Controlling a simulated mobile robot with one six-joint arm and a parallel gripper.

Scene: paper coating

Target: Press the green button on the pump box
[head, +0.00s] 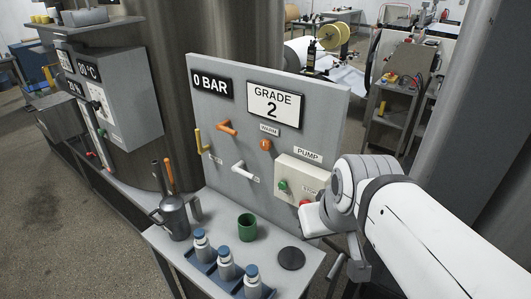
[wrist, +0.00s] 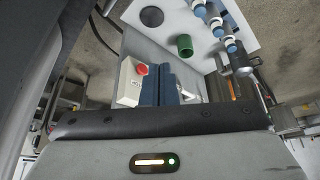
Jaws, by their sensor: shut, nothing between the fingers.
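The pump box (head: 312,174) is a cream box on the grey panel, under a PUMP label. In the head view its green button (head: 283,185) shows on the left of its front, and a red button (head: 305,202) sits lower right. The white end of my arm is close to the box's right side. In the wrist view the two dark blue fingers of my gripper (wrist: 161,80) are together, with nothing between them. They appear beside the pump box (wrist: 128,92) and its red button (wrist: 142,69). The green button is not visible there. I cannot tell whether the fingers touch the box.
A green cup (head: 247,226), several blue-capped bottles (head: 225,263) in a rack, a dark round disc (head: 291,258) and a metal jug (head: 172,217) stand on the shelf below the panel. Orange, yellow and white handles (head: 240,167) stick out left of the pump box.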

